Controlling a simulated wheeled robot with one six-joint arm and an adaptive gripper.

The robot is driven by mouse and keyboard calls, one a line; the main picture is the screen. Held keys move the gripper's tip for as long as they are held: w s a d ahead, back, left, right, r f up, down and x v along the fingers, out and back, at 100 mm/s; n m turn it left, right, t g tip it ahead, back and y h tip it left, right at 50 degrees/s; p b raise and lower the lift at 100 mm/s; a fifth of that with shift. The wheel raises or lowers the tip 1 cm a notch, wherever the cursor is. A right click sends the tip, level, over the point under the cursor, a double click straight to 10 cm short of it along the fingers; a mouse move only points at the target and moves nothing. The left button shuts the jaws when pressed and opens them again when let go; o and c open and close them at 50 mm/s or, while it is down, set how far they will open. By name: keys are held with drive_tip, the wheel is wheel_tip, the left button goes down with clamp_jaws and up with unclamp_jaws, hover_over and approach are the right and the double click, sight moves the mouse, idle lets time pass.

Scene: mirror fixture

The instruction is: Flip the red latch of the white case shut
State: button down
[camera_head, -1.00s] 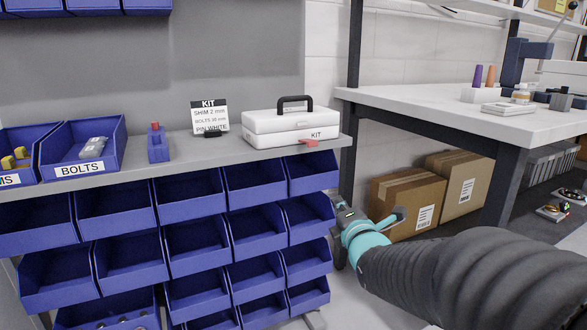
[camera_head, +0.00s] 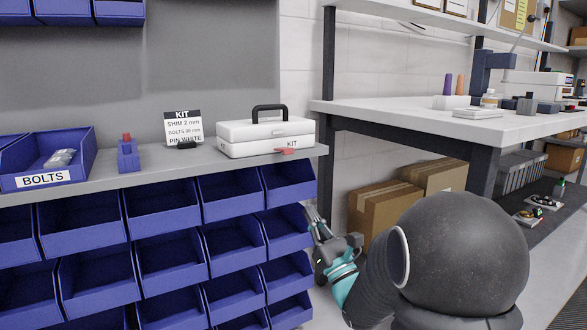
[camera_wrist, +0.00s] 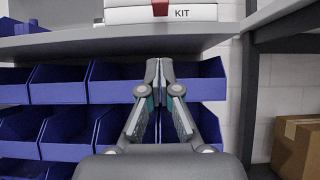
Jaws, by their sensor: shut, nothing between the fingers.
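The white case (camera_head: 247,132) with a black handle stands on the grey shelf, its lid down. Its red latch (camera_head: 286,151) is on the lower front edge, sticking outward, near the word KIT. In the wrist view the case (camera_wrist: 202,13) is at the top, cut off by the frame, with the latch (camera_wrist: 160,8) partly seen. My gripper (camera_head: 312,214) is below the shelf edge, in front of the blue bins, lower than the latch and apart from it. In the wrist view my gripper (camera_wrist: 159,68) has its fingertips together, with nothing between them.
The grey shelf (camera_head: 95,182) overhangs several blue bins (camera_head: 165,208). A kit card (camera_head: 183,127) and a blue block with a red top (camera_head: 128,155) stand left of the case. A white-topped workbench (camera_head: 400,120) is at the right, with cardboard boxes (camera_head: 375,215) below.

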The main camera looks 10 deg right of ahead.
sight(284, 151)
drive_tip(key=s+r+x, duration=0.1)
drive_tip(key=r+x, duration=0.1)
drive_tip(key=x, duration=1)
drive_tip(key=shift+d+r, duration=0.15)
drive_tip(key=shift+r, duration=0.25)
drive_tip(key=shift+d+r+h, duration=0.1)
drive_tip(key=shift+d+h, duration=0.1)
drive_tip(key=shift+h, duration=0.1)
